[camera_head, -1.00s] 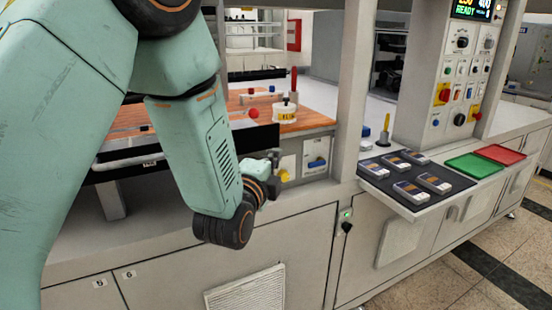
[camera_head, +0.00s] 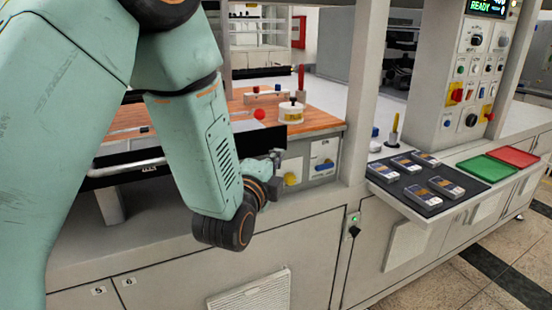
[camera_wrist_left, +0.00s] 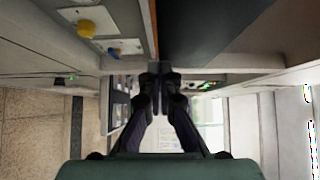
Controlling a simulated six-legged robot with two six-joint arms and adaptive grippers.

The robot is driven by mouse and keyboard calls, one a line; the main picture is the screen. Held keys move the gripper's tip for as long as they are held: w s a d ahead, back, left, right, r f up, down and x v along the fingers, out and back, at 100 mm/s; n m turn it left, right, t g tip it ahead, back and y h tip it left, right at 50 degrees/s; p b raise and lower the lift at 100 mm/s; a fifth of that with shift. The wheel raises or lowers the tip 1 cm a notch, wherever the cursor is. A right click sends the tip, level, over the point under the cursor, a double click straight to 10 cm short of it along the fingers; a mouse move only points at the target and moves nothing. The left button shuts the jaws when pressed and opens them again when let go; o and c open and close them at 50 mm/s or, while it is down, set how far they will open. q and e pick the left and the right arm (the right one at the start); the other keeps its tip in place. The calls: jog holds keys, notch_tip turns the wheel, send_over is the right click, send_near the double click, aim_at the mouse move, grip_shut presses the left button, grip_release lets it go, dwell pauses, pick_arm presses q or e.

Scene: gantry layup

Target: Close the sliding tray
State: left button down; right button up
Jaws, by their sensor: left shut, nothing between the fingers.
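The sliding tray shows in the head view as a dark panel (camera_head: 256,143) with a pale bar handle (camera_head: 125,167) on its front, standing out from the bench. My left arm hides its middle. In the left wrist view a broad dark surface (camera_wrist_left: 215,30), apparently the tray, lies just beyond the fingers. My left gripper (camera_head: 278,162) is at the tray's right end, in front of the bench. In the wrist view its fingertips (camera_wrist_left: 160,70) are together and empty, close to the pale edge below the dark surface. I cannot tell whether they touch it. My right gripper is not in view.
A wooden worktop (camera_head: 320,118) with a red ball (camera_head: 259,114) and a white round container (camera_head: 291,112) lies behind. A yellow knob (camera_head: 290,179) is close to the gripper. A dark tray of cards (camera_head: 428,182) juts out at right, beside an upright post (camera_head: 362,100).

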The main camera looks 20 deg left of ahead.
pick_arm(q)
jog(key=shift+s+r, duration=0.1)
jog(key=shift+r, duration=0.05)
jog(key=w+a, duration=0.3)
jog(key=w+a+p, duration=0.1)
jog(key=w+a, duration=0.1)
jog(key=a, duration=0.1)
jog(key=shift+w+a, duration=0.25)
jog(key=shift+w, duration=0.15)
jog(key=shift+w+a, duration=0.1)
jog(key=shift+a, duration=0.05)
jog(key=shift+w, duration=0.1)
